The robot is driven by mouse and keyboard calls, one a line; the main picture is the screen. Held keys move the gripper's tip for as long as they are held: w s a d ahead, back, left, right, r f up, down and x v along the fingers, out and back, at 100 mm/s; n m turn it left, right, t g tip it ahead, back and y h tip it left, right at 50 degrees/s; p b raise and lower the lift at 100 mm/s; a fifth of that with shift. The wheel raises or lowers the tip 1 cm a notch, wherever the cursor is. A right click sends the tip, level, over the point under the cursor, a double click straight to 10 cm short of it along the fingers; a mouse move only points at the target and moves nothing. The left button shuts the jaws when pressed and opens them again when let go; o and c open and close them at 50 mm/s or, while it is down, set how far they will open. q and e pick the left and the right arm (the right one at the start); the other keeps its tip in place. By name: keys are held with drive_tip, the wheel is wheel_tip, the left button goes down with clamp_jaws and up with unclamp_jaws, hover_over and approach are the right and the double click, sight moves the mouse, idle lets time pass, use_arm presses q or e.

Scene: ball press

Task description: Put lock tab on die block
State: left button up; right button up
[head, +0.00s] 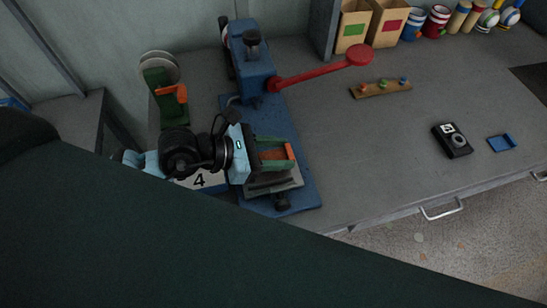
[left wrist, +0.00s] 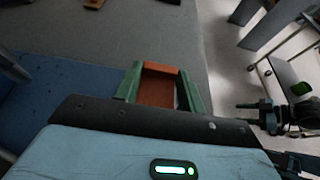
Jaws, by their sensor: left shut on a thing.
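My left gripper (head: 274,154) has a light blue body and is held low over the blue press base. It is shut on a small piece that I take to be the lock tab (head: 290,151). This orange piece also shows between green side parts in the left wrist view (left wrist: 157,92). The grey block on the press base, apparently the die block (head: 272,187), lies just under the gripper and is partly hidden. I cannot tell whether the tab touches the block.
The blue press (head: 251,70) with its red lever (head: 320,71) stands behind. A green stand with an orange part (head: 160,85) is at the left. The bench between is clear.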

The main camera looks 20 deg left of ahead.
drive_tip(key=shift+w, duration=0.1)
use_arm(q)
drive_tip(key=shift+a, duration=0.35)
drive_tip(key=shift+f, duration=1.8)
use_arm(e)
drive_tip(key=shift+w+f, duration=0.1)
drive_tip(key=shift+w, duration=0.15)
use_arm(q)
drive_tip(key=shift+f+b, duration=0.2)
drive_tip(key=shift+b, duration=0.1)
drive_tip(key=o, duration=0.7)
drive_tip(key=shift+r, duration=0.1)
drive_tip(key=shift+o, duration=1.1)
use_arm(e)
drive_tip(key=shift+s+f, duration=0.2)
drive_tip(key=shift+s, duration=0.25)
